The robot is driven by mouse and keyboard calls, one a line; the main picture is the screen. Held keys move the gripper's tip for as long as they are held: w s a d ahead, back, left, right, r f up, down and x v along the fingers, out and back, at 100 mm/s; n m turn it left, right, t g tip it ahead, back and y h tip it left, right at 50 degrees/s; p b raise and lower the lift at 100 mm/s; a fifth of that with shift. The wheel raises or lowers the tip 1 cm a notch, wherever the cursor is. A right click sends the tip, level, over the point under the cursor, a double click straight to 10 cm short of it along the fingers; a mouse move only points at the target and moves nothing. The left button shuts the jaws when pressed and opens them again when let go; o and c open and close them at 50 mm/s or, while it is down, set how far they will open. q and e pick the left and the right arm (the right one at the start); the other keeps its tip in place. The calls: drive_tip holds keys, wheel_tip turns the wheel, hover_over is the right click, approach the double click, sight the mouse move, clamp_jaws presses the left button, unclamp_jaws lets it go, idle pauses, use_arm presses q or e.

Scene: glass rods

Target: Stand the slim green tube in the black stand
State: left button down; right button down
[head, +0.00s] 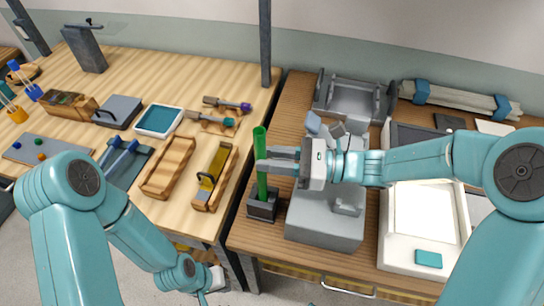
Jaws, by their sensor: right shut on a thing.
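The slim green tube (260,142) stands upright near the middle of the head view. My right gripper (277,161) reaches in from the right and is shut on the tube around its middle. The black stand (262,212) is a small dark block on the bench, directly below the tube. The tube's lower end meets the stand's top in the picture; I cannot tell whether it is in the hole or just above it. My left gripper (206,290) hangs low at the bottom of the view, in front of the left bench, and its fingers are hard to make out.
A grey machine (325,218) stands just right of the stand. A white tray (423,225) lies farther right. On the left bench are wooden trays (168,168), a teal tray (158,120) and several tools. A dark post (265,45) rises behind the tube.

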drive_tip(key=shift+f, duration=0.15)
drive_tip(key=shift+f+b, duration=0.4)
drive_tip(key=shift+b, duration=0.05)
drive_tip(key=c, duration=0.9)
unclamp_jaws()
drive_tip(key=shift+o, duration=0.2)
drive_tip(key=shift+d, duration=0.1)
drive_tip(key=s+d+b, duration=0.2)
drive_tip(key=s+d, duration=0.1)
drive_tip(key=d, duration=1.3)
drive_tip(key=shift+a, duration=0.1)
